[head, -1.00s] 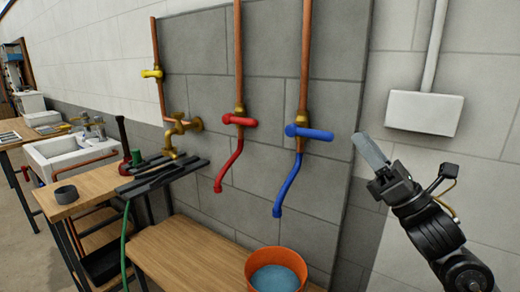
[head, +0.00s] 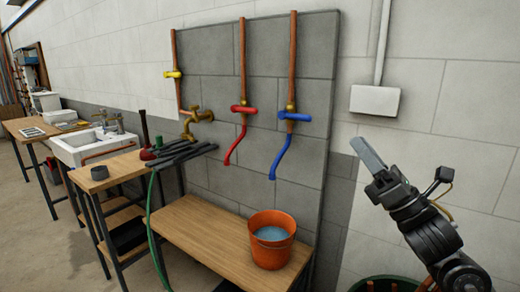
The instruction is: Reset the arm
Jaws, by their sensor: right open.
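My right gripper (head: 370,158) is at the right of the head view, raised in front of the pale wall, open and empty. It is right of the blue tap (head: 294,117) and touches nothing. My left gripper is not in view. The blue tap and the red tap (head: 244,109) hang on copper pipes on a grey block panel, each with a bent spout. A yellow-handled valve (head: 173,74) and a brass tap (head: 196,117) are to their left. An orange bucket (head: 272,252) with water in it stands on the wooden bench below the blue spout.
The wooden bench (head: 205,228) is clear left of the bucket. A side table (head: 95,178) holds a grey cup and dark bars. A white sink (head: 90,147) stands farther left. A white wall box (head: 375,100) and a green bin (head: 385,283) are at the right.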

